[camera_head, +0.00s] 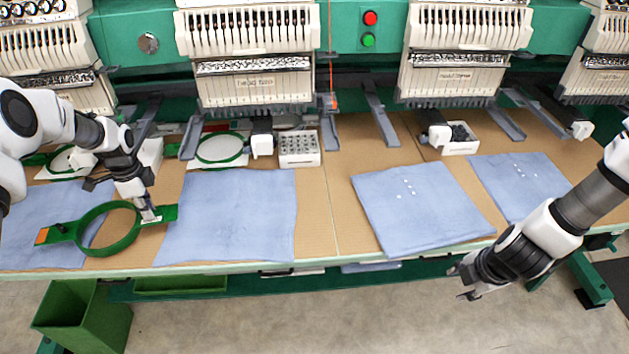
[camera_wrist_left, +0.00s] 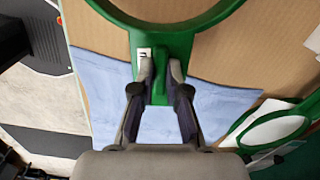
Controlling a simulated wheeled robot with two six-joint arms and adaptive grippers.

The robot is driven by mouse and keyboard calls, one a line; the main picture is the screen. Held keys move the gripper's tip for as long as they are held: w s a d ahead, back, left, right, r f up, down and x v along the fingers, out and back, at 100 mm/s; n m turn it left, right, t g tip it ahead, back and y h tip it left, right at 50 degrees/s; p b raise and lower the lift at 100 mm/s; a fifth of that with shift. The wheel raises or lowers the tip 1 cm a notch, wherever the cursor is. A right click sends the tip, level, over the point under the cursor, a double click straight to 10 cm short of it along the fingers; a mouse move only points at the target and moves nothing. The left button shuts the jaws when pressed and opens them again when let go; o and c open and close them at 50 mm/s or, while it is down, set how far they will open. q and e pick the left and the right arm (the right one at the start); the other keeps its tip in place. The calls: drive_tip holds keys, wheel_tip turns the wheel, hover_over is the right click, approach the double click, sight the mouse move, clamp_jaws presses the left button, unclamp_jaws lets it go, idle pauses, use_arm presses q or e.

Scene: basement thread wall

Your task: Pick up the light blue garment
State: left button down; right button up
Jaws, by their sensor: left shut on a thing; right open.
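Several light blue garments lie flat on the tan table: one at the left (camera_head: 38,222), one left of centre (camera_head: 240,215), one right of centre (camera_head: 425,205) and one at the right (camera_head: 518,180). My left gripper (camera_head: 150,214) is shut on the tab of a green hoop (camera_head: 128,241), beside the left-of-centre garment. In the left wrist view the fingers (camera_wrist_left: 160,75) pinch the hoop's green tab (camera_wrist_left: 160,92), with a light blue garment (camera_wrist_left: 98,85) behind it. My right gripper (camera_head: 466,283) is open and empty, in front of the table's front edge.
Embroidery machine heads (camera_head: 250,80) line the back. Another green hoop (camera_head: 220,148) and a white tray of bobbins (camera_head: 299,150) stand behind the garments. A green bin (camera_head: 85,318) is on the floor at the left. Bare table (camera_head: 325,215) shows between the middle garments.

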drive_tip(key=shift+s+d, duration=0.1)
drive_tip(key=shift+s, duration=0.6)
use_arm(q)
drive_tip(key=shift+a, duration=0.1)
use_arm(e)
drive_tip(key=shift+o, duration=0.2)
